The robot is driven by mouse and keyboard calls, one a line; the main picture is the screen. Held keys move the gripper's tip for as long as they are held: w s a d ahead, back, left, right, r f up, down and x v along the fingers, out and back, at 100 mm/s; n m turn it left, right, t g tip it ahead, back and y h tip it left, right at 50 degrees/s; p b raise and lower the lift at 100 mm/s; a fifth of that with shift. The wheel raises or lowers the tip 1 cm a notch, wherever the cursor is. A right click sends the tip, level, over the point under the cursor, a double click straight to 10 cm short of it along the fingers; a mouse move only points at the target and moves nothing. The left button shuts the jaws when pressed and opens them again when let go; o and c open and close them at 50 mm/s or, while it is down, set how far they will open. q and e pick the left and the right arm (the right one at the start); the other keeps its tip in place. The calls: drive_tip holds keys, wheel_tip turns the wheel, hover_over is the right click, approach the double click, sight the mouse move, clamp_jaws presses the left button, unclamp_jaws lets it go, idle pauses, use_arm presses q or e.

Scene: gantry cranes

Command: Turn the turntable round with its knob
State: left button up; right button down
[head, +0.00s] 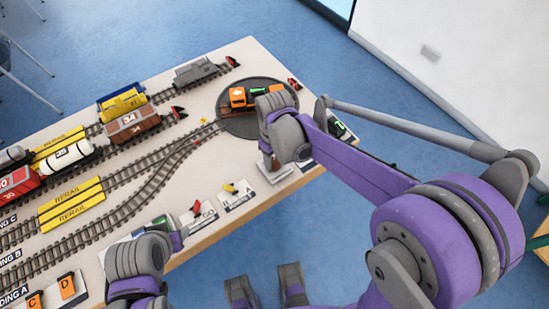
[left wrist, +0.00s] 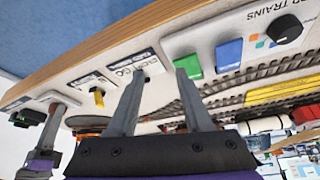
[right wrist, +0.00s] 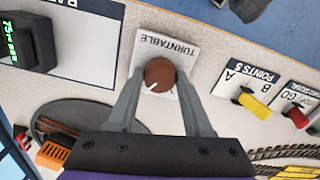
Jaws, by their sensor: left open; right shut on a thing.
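The turntable (head: 235,123) is a dark round plate at the far right end of the table, with an orange locomotive (head: 238,97) on it. Its brown knob (right wrist: 160,75) with a white pointer line sits on a white plate labelled TURNTABLE (right wrist: 184,47) in the right wrist view. My right gripper (right wrist: 160,82) has its fingers on either side of the knob and is shut on it. In the head view my right wrist hides most of the knob. My left gripper (left wrist: 160,78) is open and empty above the front edge of the table.
A yellow points lever (right wrist: 254,105) and a red signal lever (right wrist: 298,117) stand beside the knob plate. A black device with a green display (right wrist: 28,42) is on its other side. Several wagons, such as a brown one (head: 132,124), stand on tracks to the left.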

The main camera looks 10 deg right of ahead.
sight(275, 162)
drive_tip(key=shift+m, duration=1)
drive_tip(key=shift+c, duration=1.5)
unclamp_jaws()
drive_tip(key=shift+r, duration=0.1)
use_arm(q)
drive_tip(key=shift+r+p, duration=0.7)
use_arm(e)
wheel_tip(275, 162, up, 11)
drive_tip(key=shift+s, duration=0.1)
